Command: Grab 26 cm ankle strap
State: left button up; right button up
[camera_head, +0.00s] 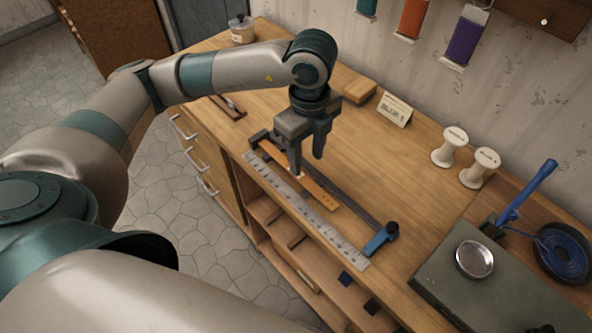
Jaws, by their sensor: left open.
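A narrow tan-orange strap (321,195) lies on the workbench, between a pale metal ruler (290,205) and a dark bar with a blue end (345,208). It looks like the ankle strap; no size mark on it is readable. My left gripper (309,166) points down over the strap, its two fingers apart. One fingertip appears at the strap and the other toward the dark bar. Whether the fingers touch anything is unclear. The gripper hides part of the strap and bar. My right gripper is not in view.
A small card (394,110), a wooden block (359,89) and two white spools (455,140) stand behind. A grey-green device (440,275) and a coiled blue cord (563,252) are at right. Open shelves (300,245) sit below the front edge. The middle bench is clear.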

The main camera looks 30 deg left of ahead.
aim_at(304, 179)
pick_arm(q)
jog(key=shift+s+f+p, duration=0.1)
jog(key=shift+f+p, duration=0.25)
jog(key=f, duration=0.1)
jog(key=f+p, duration=0.1)
jog(key=f, duration=0.1)
jog(key=shift+s+f+p, duration=0.3)
jog(key=shift+f+p, duration=0.1)
jog(key=shift+f, duration=0.35)
jog(key=shift+c, duration=0.7)
grip_shut()
